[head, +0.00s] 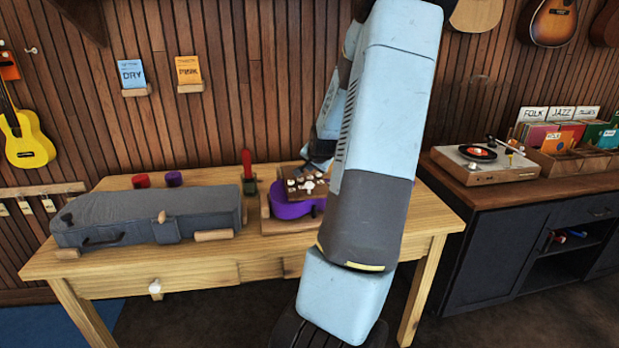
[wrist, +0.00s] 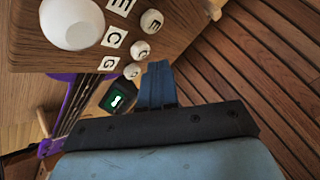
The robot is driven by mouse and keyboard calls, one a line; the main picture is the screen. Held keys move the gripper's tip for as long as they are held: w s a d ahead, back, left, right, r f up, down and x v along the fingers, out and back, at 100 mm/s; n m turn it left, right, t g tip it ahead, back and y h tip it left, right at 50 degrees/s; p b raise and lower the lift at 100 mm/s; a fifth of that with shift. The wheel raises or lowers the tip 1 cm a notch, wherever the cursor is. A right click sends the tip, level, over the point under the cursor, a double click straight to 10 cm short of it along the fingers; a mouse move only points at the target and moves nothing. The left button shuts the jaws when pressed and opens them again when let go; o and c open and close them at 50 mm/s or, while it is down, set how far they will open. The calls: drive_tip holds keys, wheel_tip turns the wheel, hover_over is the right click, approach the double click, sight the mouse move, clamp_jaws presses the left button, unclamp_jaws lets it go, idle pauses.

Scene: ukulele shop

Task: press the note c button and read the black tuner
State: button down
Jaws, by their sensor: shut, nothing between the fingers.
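A brown wooden button board (head: 307,187) sits above a purple ukulele (head: 290,211) on the table. In the wrist view the board (wrist: 35,50) carries white round buttons beside letter tiles. The C button (wrist: 140,50) is beside the C tile (wrist: 114,37), with the G button (wrist: 131,71) below it and another button (wrist: 151,21) above. My gripper (wrist: 158,66) is shut and empty, its tips close to the C and G buttons; contact cannot be told. The black tuner (wrist: 117,98) has a lit green screen with a pale mark too small to read. The tuner is not discernible in the head view.
A large white knob (wrist: 72,22) stands on the board. A grey instrument case (head: 150,212) fills the table's left side. A turntable (head: 485,162) is on the dark cabinet at right.

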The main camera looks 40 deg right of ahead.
sight(311, 177)
drive_tip(key=shift+f, duration=0.9)
idle(1.8)
drive_tip(key=shift+r, duration=0.95)
drive_tip(key=shift+r, duration=2.5)
